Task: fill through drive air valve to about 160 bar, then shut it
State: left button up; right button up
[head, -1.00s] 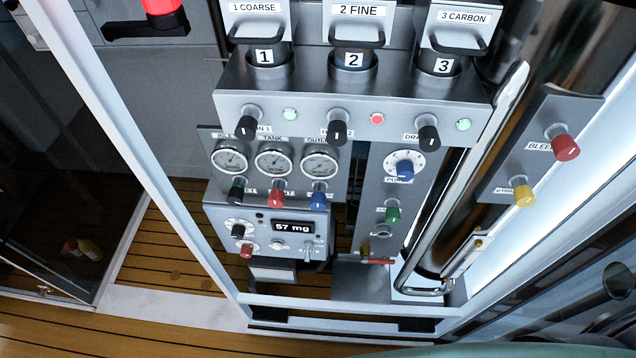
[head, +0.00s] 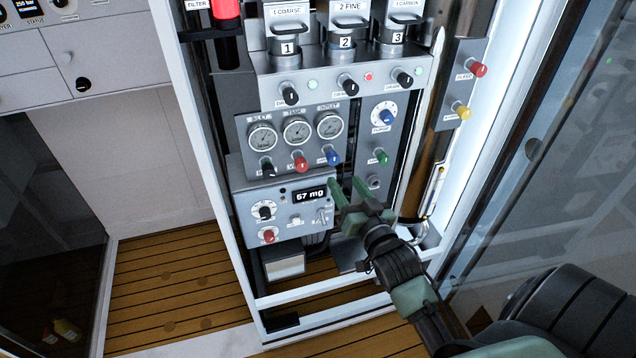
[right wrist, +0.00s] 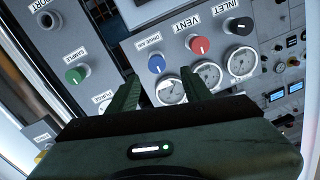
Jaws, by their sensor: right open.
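The blue drive air knob (head: 333,157) sits below the outlet gauge, right of the red vent knob (head: 300,163) and the black inlet knob (head: 266,168). In the right wrist view the blue knob (right wrist: 157,64) lies just beyond and between my fingertips, under a label partly readable as drive air. My right gripper (head: 347,186) is open and empty, just below and right of that knob, apart from it. The tank gauge (head: 297,130) is the middle of three dials; its needle reading is too small to tell. My left gripper is not in view.
A green sample knob (head: 381,157) and a blue purge knob (head: 386,116) are close on the right. A grey box with a "57 mg" display (head: 310,195) is left of my gripper. The white frame post (head: 205,160) borders the panel on the left.

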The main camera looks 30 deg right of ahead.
aim_at(334, 162)
jog(key=w, duration=0.1)
jog(key=w+d, duration=0.1)
jog(key=w, duration=0.1)
jog(key=w+d+p, duration=0.1)
jog(key=w, duration=0.1)
jog(key=shift+w, duration=1.35)
jog(key=shift+w+d, duration=0.1)
jog(key=shift+w, duration=0.05)
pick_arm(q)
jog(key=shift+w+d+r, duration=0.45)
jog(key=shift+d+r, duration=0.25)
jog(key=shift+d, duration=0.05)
pick_arm(e)
grip_shut()
